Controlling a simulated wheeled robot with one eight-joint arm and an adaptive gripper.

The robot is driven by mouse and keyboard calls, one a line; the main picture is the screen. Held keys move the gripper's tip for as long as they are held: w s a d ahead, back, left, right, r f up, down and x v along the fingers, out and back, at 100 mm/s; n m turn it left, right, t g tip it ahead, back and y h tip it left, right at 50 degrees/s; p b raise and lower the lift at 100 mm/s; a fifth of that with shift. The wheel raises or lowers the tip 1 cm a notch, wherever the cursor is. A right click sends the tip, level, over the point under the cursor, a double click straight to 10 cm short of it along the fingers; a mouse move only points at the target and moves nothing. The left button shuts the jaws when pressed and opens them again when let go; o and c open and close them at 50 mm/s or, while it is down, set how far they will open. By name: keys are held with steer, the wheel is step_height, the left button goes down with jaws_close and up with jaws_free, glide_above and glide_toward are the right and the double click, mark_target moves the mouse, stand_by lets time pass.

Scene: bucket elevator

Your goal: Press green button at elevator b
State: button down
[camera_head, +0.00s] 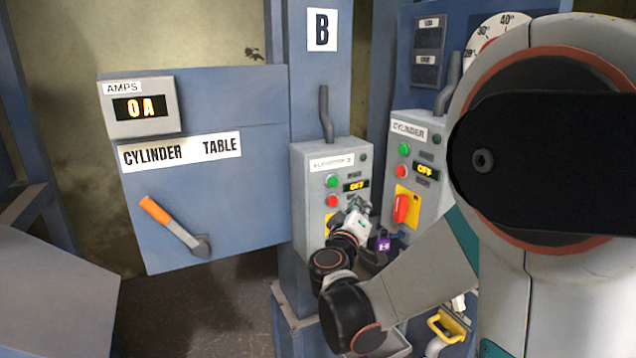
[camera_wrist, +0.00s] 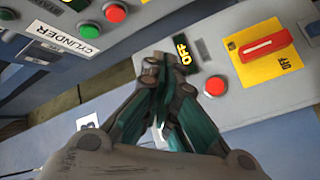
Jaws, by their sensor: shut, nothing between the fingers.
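The elevator B control box (camera_head: 305,195) is grey and stands below the "B" sign. Its green button (camera_head: 332,180) is at the upper left, above a red button (camera_head: 332,201). A display (camera_head: 356,185) beside them reads OFF. My gripper (camera_head: 357,204) is shut and empty, in front of the box, lower and to the right of the green button in the head view. In the wrist view, my gripper (camera_wrist: 157,65) overlaps the box near the OFF display (camera_wrist: 183,50) and red button (camera_wrist: 215,86). The green button is not visible there, apparently hidden behind the fingers. Contact cannot be told.
The similar cylinder box (camera_head: 433,150) stands to the right, with its own green button (camera_head: 404,149) and red rotary switch (camera_head: 401,208). A yellow plate with a red switch (camera_wrist: 264,46) is on the elevator box. The cylinder table cabinet (camera_head: 215,190) is on the left.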

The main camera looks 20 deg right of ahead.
mark_target(333, 182)
steer(key=shift+w, duration=0.1)
stand_by(0.3)
steer(key=shift+w+a, duration=0.2)
steer(key=shift+w, duration=4.1)
steer(key=shift+w, duration=0.15)
steer(key=shift+w, duration=0.25)
steer(key=shift+w+b, duration=0.3)
steer(key=shift+w, duration=0.2)
steer(key=shift+s, duration=0.9)
